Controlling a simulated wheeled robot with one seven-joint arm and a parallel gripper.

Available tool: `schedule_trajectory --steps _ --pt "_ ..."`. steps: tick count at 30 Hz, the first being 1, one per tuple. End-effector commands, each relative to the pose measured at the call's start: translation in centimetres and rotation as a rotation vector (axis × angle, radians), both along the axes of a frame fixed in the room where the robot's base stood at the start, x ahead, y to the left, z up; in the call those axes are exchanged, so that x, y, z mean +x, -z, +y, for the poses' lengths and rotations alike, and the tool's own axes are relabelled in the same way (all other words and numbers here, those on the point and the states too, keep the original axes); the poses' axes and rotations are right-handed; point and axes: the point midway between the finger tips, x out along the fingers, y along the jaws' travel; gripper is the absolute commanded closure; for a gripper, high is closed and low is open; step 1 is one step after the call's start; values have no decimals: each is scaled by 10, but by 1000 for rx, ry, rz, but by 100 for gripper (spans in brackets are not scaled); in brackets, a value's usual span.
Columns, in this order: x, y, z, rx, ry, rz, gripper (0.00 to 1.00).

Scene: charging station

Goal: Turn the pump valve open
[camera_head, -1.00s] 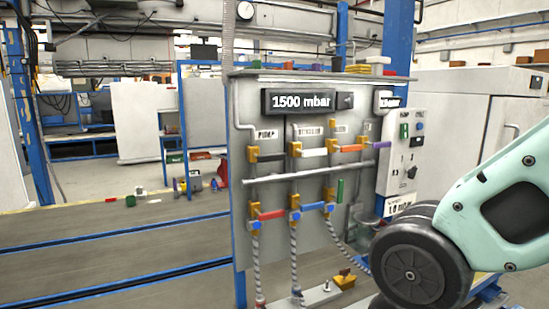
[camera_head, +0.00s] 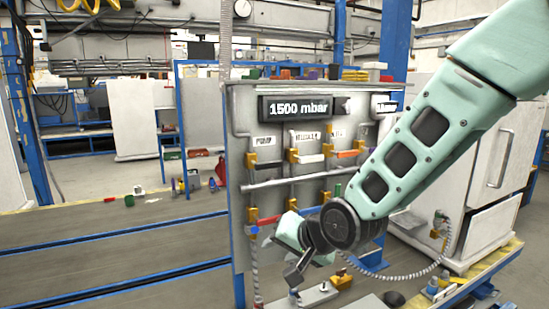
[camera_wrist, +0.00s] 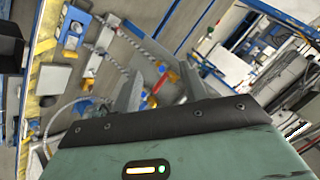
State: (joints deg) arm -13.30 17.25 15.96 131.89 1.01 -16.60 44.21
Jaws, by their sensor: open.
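The valve panel (camera_head: 240,200) stands upright in the middle of the head view. Under its PUMP label (camera_head: 264,141), the left pipe carries an upper yellow valve (camera_head: 251,160) with a dark handle (camera_head: 267,167) lying roughly level. Lower on that pipe is a valve with a red handle (camera_head: 268,220), also roughly level. My gripper (camera_head: 297,272) is in front of the panel's lower part, below and right of these handles, apart from them. It is open and empty. In the wrist view a red handle (camera_wrist: 169,91) shows between my gripper's (camera_wrist: 138,58) fingers. My arm hides the panel's lower right.
The display (camera_head: 298,108) reads 1500 mbar. Other valves with white (camera_head: 312,158) and orange (camera_head: 350,153) handles sit to the right. A hose (camera_head: 425,270) loops at lower right. A small plate with a yellow part (camera_head: 342,279) lies below.

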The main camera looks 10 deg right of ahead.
Motion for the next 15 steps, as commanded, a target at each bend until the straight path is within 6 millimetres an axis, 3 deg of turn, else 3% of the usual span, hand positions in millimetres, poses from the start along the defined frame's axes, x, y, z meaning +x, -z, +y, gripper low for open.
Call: schedule_trajectory --steps 1,3,6,10,15 --pt "30 -11 -6 96 88 -38 56" --pt "69 -24 -15 249 204 -104 56" --pt "114 -41 -33 464 333 -194 56" --pt "151 -59 -57 695 431 -286 56" --pt "171 -70 -76 862 476 -350 56"
